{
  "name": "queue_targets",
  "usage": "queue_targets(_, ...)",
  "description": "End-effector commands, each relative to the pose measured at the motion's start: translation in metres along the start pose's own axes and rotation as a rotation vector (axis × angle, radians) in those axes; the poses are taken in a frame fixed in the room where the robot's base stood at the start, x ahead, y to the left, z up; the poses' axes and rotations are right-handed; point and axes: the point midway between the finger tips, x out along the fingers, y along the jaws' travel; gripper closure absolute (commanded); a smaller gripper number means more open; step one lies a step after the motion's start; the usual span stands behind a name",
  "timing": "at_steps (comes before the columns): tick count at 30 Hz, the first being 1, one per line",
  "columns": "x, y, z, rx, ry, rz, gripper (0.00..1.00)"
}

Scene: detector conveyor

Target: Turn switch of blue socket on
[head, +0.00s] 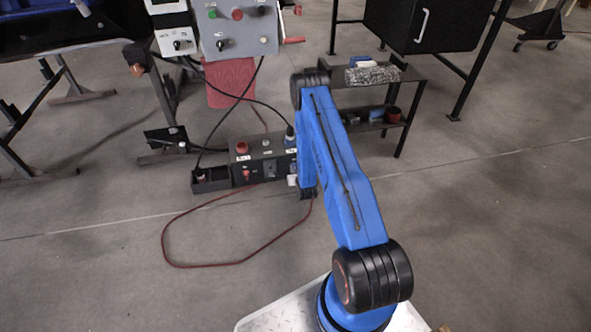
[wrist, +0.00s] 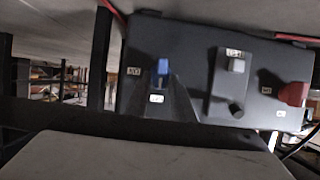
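A dark control box (head: 262,158) stands on the floor left of my blue arm in the head view. A blue socket part (head: 290,136) shows at its right end, partly hidden by my arm. In the wrist view the box's dark panel (wrist: 195,60) fills the upper middle. On it are a blue part (wrist: 162,72), a pale grey knob (wrist: 236,65) and a red part (wrist: 293,93). I cannot tell the switch's setting. The end of my arm, with my gripper (head: 306,192), is low beside the box's right end.
A red cable (head: 205,264) loops across the floor in front of the box. A grey control panel (head: 236,28) with hanging cables stands behind. A small shelf table (head: 350,100) stands behind my arm. The floor at front left is clear.

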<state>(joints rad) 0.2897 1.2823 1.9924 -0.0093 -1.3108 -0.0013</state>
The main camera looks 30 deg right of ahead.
Motion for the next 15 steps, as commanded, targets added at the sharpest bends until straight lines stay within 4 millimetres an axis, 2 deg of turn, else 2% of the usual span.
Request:
queue_targets(1,-0.0001,0.0,-0.0001,0.0,0.0,0.0,0.93)
queue_targets(2,-0.0001,0.0,-0.0001,0.0,0.0,0.0,1.0)
queue_targets(15,-0.0002,0.0021,-0.0001,0.067,0.001,-0.027,1.0)
